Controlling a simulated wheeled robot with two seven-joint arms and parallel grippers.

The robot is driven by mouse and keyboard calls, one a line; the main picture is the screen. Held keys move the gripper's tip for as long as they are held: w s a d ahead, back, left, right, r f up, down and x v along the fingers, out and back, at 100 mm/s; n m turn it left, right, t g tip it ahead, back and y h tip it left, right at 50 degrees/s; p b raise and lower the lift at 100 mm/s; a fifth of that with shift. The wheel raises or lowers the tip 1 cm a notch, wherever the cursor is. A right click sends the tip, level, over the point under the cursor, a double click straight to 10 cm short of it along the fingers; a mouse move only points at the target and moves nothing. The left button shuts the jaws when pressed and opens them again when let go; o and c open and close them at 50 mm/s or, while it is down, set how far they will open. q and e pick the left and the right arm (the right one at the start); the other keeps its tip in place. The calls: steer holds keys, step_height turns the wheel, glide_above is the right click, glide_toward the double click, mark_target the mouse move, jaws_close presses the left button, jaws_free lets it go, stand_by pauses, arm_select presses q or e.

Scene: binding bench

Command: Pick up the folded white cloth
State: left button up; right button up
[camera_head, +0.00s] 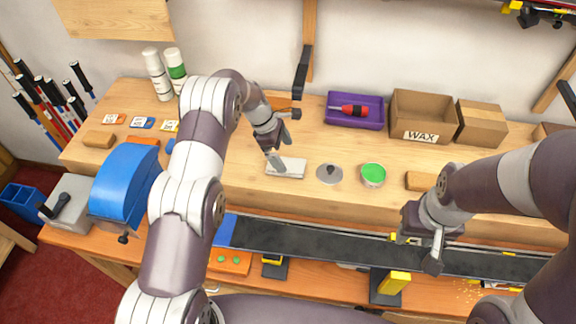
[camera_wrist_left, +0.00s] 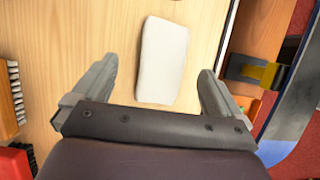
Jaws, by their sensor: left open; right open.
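The folded white cloth (camera_head: 290,168) lies flat on the wooden bench, near the middle in the head view. In the left wrist view the cloth (camera_wrist_left: 162,60) shows as a pale rectangle between and ahead of the fingertips. My left gripper (camera_head: 280,151) is open and empty above the cloth, one finger overlapping its left part in the head view. Its two fingers also show in the left wrist view (camera_wrist_left: 158,82), one on each side of the cloth. My right gripper (camera_head: 420,245) is open and empty over the dark rail at the right.
A grey disc (camera_head: 329,174) with a knob and a green-topped tin (camera_head: 373,175) stand right of the cloth. Behind are a purple tray (camera_head: 355,124) with a red tool and a WAX box (camera_head: 424,114). A dark rail (camera_head: 320,242) runs along the front.

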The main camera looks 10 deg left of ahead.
mark_target(286, 164)
arm_select(q)
steer(key=f, duration=0.1)
steer(key=f+p, duration=0.1)
steer(key=s+f+p, duration=0.1)
steer(key=shift+d+f, duration=0.25)
steer(key=shift+f, duration=0.1)
steer(key=shift+w+f, duration=0.15)
steer(key=shift+f, duration=0.15)
steer(key=shift+w+d, duration=0.1)
steer(key=shift+d, duration=0.15)
steer(key=shift+c, duration=0.3)
steer(key=c, duration=1)
steer(key=shift+a, duration=0.1)
steer(key=shift+c, duration=0.2)
arm_select(e)
steer(key=r, duration=0.3)
steer(key=shift+s+a, duration=0.25)
steer(key=shift+a, duration=0.1)
steer(key=shift+f, duration=0.1)
